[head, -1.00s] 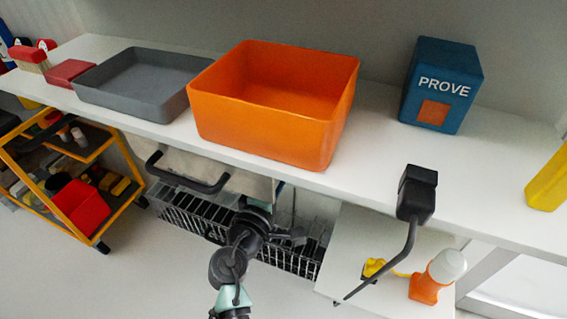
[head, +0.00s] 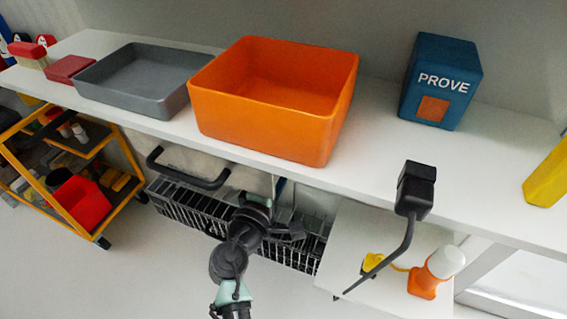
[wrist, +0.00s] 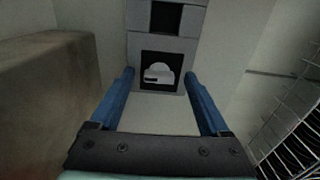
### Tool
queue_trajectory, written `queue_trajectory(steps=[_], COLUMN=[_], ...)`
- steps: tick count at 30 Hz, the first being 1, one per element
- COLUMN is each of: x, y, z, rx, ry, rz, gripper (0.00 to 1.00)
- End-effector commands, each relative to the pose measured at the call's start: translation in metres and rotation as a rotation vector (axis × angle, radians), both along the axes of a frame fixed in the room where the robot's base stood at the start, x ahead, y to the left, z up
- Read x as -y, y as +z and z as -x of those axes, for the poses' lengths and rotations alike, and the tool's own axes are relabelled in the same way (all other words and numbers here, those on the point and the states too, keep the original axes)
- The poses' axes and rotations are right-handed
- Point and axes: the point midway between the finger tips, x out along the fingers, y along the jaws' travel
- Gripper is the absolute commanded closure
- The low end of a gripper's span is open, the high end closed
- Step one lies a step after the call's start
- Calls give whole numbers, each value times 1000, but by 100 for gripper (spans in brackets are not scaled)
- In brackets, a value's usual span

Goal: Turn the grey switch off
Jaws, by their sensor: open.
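In the wrist view, a pale grey-white switch (wrist: 158,75) sits in a black square recess on a grey panel (wrist: 150,48). Another dark recess (wrist: 166,18) is above it. My gripper (wrist: 160,78) is open, its two blue fingers on either side of the switch in the picture, with nothing between them. I cannot tell how far the tips are from the panel. In the head view my arm reaches under the white shelf; the fingers and the switch are hidden there.
A beige block-like surface (wrist: 45,95) is left of my gripper and a wire rack (wrist: 295,120) is right. On the white shelf (head: 380,165) stand an orange bin (head: 265,125), a grey tray (head: 150,100) and a blue PROVE box (head: 438,85). A yellow cart (head: 125,195) is at left.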

Motion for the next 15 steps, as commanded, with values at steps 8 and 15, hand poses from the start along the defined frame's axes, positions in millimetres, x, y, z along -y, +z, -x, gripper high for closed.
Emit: queue_trajectory(steps=[8,15], x=[-5,-24], y=[1,2], z=[11,57], rx=[-1,-3], ry=[1,4], rz=[0,0], gripper=[20,20])
